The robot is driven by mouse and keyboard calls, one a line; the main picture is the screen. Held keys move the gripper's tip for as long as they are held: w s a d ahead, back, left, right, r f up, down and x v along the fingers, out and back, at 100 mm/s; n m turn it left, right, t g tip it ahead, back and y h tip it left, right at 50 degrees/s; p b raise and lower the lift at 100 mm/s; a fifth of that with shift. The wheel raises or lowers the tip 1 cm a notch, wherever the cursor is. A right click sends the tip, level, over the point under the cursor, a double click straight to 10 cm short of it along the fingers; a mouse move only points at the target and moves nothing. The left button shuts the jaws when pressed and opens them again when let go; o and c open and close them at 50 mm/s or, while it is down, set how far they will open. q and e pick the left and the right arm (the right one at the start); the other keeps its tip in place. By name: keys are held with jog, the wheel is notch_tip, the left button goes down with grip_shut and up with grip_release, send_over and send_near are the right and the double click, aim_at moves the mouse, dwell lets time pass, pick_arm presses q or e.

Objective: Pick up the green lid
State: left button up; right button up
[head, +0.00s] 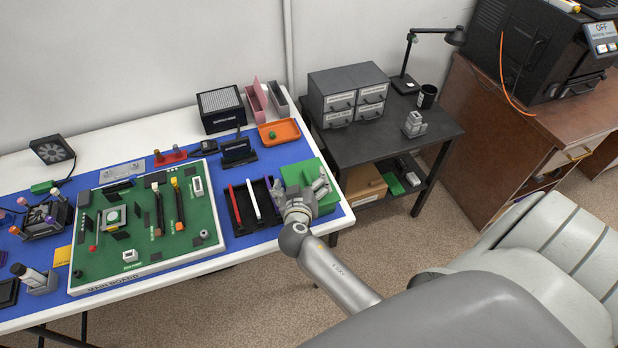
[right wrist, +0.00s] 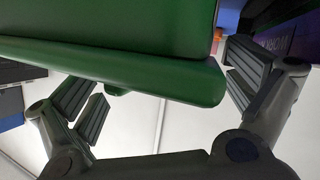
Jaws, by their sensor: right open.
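The green lid (head: 297,171) is on a green box at the right end of the white table in the head view. My right gripper (head: 300,188) is at the near side of it and partly covers it. In the right wrist view the green lid (right wrist: 120,72) fills the upper part, with its long edge slanting between the spread fingers of the right gripper (right wrist: 160,85). The gripper is open, with a gap visible between the fingers and the lid's edge. Whether either finger touches the lid is unclear. My left gripper is not in view.
Left of the green box stands a black tray (head: 233,212) with coloured sticks. An orange tray (head: 279,133) is behind it. A large green main board (head: 130,240) lies on the blue mat. A dark side table (head: 415,135) with grey drawers (head: 340,88) stands to the right.

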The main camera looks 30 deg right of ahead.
jog(key=shift+w+d+f, duration=0.15)
jog(key=shift+w+d, duration=0.15)
jog(key=shift+w, duration=0.05)
jog(key=shift+c, duration=0.4)
jog(key=shift+s, duration=0.1)
jog(key=c, duration=1)
jog(key=shift+f, duration=0.1)
